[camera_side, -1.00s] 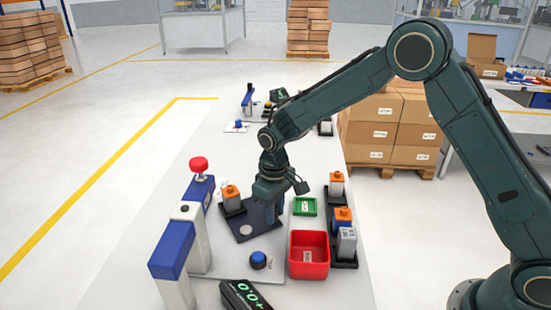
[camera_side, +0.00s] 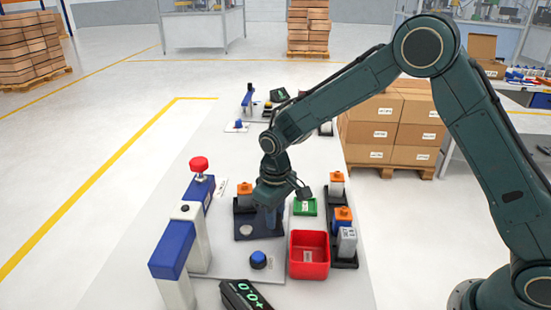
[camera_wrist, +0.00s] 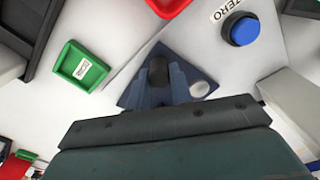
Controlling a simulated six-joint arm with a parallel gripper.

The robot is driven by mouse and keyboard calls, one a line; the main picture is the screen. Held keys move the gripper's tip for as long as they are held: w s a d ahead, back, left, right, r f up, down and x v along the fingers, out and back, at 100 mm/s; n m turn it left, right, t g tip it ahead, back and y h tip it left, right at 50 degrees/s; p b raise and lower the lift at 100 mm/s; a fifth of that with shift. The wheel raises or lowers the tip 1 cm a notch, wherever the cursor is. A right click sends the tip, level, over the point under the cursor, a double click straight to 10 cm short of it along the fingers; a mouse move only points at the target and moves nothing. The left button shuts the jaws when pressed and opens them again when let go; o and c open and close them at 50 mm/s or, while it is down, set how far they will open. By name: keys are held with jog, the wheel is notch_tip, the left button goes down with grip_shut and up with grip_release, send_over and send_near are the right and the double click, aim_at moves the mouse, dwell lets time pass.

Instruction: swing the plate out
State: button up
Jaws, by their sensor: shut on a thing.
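The dark blue plate (camera_side: 258,232) lies flat on the pale base, with a pale round spot on its face. A grey block with an orange top (camera_side: 244,190) stands in a black holder at the plate's far left corner. My gripper (camera_side: 271,217) points down at the plate's right side. In the wrist view the plate (camera_wrist: 130,98) shows partly, with the white round spot (camera_wrist: 199,89) beside the fingers. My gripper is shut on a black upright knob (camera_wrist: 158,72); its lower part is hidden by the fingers.
A red bin (camera_side: 309,262) and a green tray (camera_side: 306,207) stand right of the plate. Black holders with orange-topped blocks (camera_side: 342,217) are beyond them. A blue button (camera_side: 258,259) is in front. A blue-and-white post frame (camera_side: 180,242) with a red knob (camera_side: 199,164) stands left.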

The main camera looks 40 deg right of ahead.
jog(key=shift+s, duration=0.15)
jog(key=shift+s+a+f, duration=0.1)
jog(key=shift+s+a, duration=0.2)
jog(key=shift+s, duration=0.5)
jog(key=shift+s+a, duration=0.25)
jog(key=shift+a, duration=0.05)
jog(key=o, duration=0.6)
jog(key=shift+c, duration=0.2)
jog(key=shift+w+r, duration=0.15)
jog(key=shift+r, duration=0.05)
jog(key=shift+r, duration=0.15)
notch_tip(320, 180, up, 7)
dwell(0.7)
